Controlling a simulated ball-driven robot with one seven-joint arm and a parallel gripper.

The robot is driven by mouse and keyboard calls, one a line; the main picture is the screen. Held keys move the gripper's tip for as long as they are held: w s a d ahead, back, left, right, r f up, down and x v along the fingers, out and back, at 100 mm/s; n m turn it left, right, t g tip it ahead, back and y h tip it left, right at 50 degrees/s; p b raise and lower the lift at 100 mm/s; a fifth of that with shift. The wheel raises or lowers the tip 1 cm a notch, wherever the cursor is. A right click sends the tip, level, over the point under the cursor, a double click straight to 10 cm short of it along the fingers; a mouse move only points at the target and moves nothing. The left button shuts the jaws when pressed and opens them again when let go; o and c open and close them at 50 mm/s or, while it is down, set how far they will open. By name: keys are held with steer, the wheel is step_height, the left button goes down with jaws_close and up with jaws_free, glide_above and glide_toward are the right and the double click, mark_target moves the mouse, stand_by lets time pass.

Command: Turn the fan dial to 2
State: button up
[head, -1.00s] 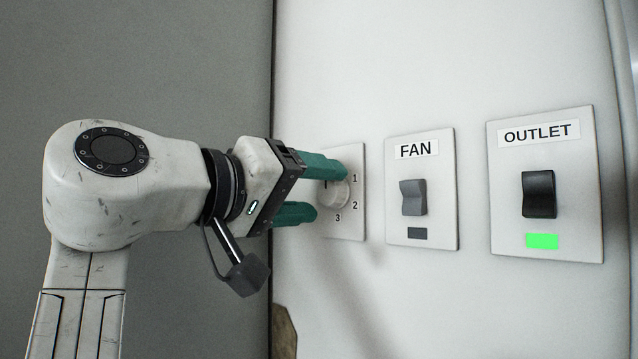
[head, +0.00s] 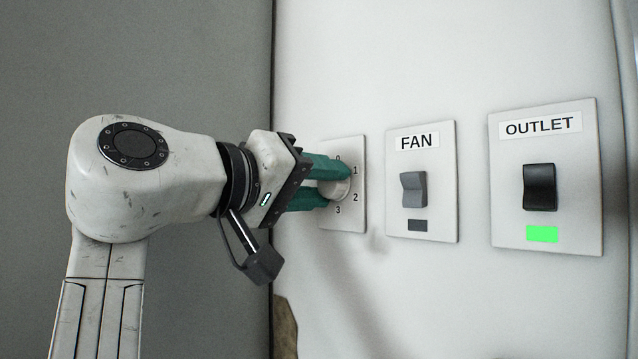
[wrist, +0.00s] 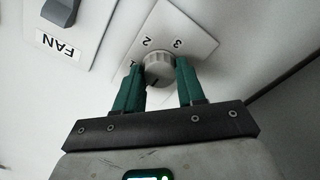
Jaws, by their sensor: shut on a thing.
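The fan dial (head: 338,188) is a round, pale knob on a white plate (head: 352,222) marked 0, 1, 2 and 3. In the wrist view the dial (wrist: 158,66) sits between the green fingers, and a dark pointer mark shows on its near side, close to the 1. Its exact setting is hard to read. My gripper (head: 338,186) is shut on the dial, one finger on each side. It also shows in the wrist view (wrist: 160,75). The fingers hide part of the dial in the head view.
To the right is the FAN switch (head: 413,189), with a dark indicator below it. Further right is the OUTLET switch (head: 540,187), with a lit green indicator. The wall around the plates is clear. A grey wall (head: 190,60) stands at left.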

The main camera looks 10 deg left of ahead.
steer(key=shift+c, duration=0.4)
steer(key=shift+m, duration=0.3)
steer(key=m, duration=0.4)
steer(key=shift+m, duration=0.4)
steer(key=m, duration=0.6)
steer(key=shift+f, duration=0.1)
steer(key=m+b, duration=0.1)
steer(key=m, duration=0.5)
steer(key=shift+m, duration=0.3)
steer(key=m+b, duration=0.1)
steer(key=m, duration=0.4)
steer(key=shift+m, duration=0.3)
steer(key=o, duration=1)
